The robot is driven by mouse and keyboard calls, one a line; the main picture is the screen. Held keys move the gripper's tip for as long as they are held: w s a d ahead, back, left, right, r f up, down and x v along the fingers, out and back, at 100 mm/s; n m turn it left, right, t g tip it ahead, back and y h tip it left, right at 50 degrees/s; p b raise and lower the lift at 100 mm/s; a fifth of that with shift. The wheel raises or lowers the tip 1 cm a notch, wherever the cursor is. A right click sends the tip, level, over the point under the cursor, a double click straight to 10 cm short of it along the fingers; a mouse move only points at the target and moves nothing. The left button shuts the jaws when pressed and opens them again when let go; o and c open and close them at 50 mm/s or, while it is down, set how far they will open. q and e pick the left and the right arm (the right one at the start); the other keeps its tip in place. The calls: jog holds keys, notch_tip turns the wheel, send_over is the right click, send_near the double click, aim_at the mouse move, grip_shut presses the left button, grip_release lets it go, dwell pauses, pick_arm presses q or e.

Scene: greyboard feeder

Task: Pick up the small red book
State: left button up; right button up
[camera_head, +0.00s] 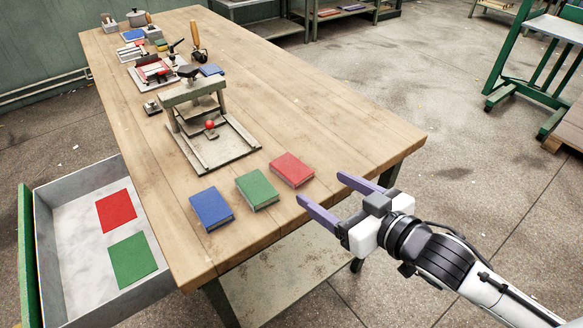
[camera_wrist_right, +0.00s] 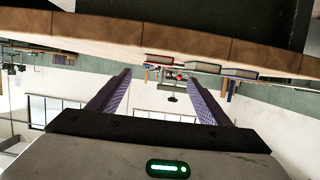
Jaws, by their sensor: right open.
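The small red book (camera_head: 292,169) lies flat near the front right edge of the wooden table. It also shows in the right wrist view (camera_wrist_right: 158,59), which appears upside down. A green book (camera_head: 257,189) and a blue book (camera_head: 211,208) lie in a row to its left. My right gripper (camera_head: 319,187) is open and empty. Its purple fingers point toward the table from the right, just right of the red book and apart from it. My left gripper is not in view.
The wooden table (camera_head: 330,125) also holds a press with a red ball (camera_head: 210,124) behind the books and several tools at the far end. A grey bin (camera_head: 62,255) with red and green squares inside stands at the left. A green frame stands at the far right.

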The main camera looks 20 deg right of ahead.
aim_at(293, 168)
jog(key=x, duration=1)
jog(key=shift+w+a+r, duration=0.1)
jog(key=shift+w+r, duration=0.1)
jog(key=c, duration=1.2)
